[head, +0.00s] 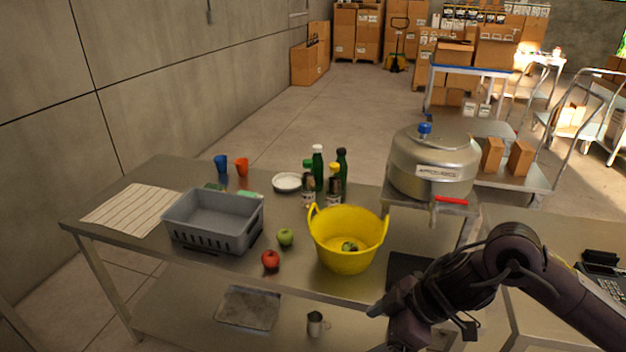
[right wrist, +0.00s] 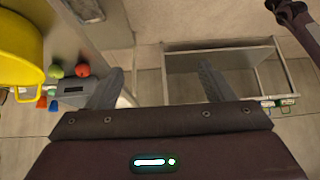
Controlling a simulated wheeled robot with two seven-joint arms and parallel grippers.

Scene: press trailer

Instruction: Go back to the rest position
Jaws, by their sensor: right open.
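My right arm comes in from the right in the head view, bent down in front of the metal table (head: 150,180). Its gripper is low at the bottom edge of that view, partly cut off. In the right wrist view my right gripper (right wrist: 160,84) has its two fingers wide apart with nothing between them. The yellow basket (head: 345,262) stands on the table, to the left of my right arm, with a green item inside. It also shows at the left of the right wrist view (right wrist: 18,50).
On the table are a grey crate (head: 212,241), a red apple (head: 270,260), a green apple (head: 285,237), a striped cloth (head: 130,209), bottles and cups. A steel pressure vessel (head: 430,165) stands on a stand at the right. Floor shows beyond the table.

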